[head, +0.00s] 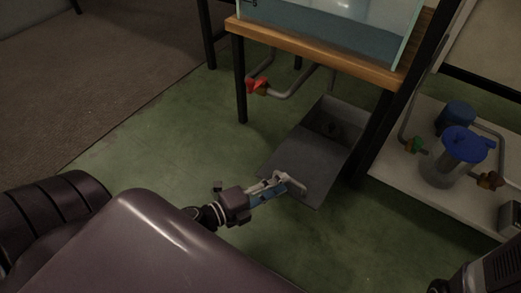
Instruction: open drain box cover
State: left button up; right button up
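The drain box (350,117) is a grey open-topped box on the green floor under the tank stand. Its flat grey cover (300,155) lies over the near part, and the far part of the inside shows dark. A pale bar, which looks like the cover's handle (296,182), is near the cover's front edge. My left gripper (279,185) reaches in from the lower left, with its fingertips at this bar. The fingers and bar overlap, so I cannot tell whether they are closed on it. My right gripper is not in view; only part of my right arm shows at the lower right.
A wooden stand (320,50) holds a glass tank (340,25) above the box, with dark legs close by. A pipe with a red valve (257,86) hangs behind. At right, a white board (415,178) carries a blue-lidded clear cylinder (445,170). Green floor is clear at left.

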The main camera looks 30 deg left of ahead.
pick_arm(q)
jog(key=v, duration=0.7)
jog(key=shift+s, duration=0.2)
jog(key=shift+a+r, duration=0.1)
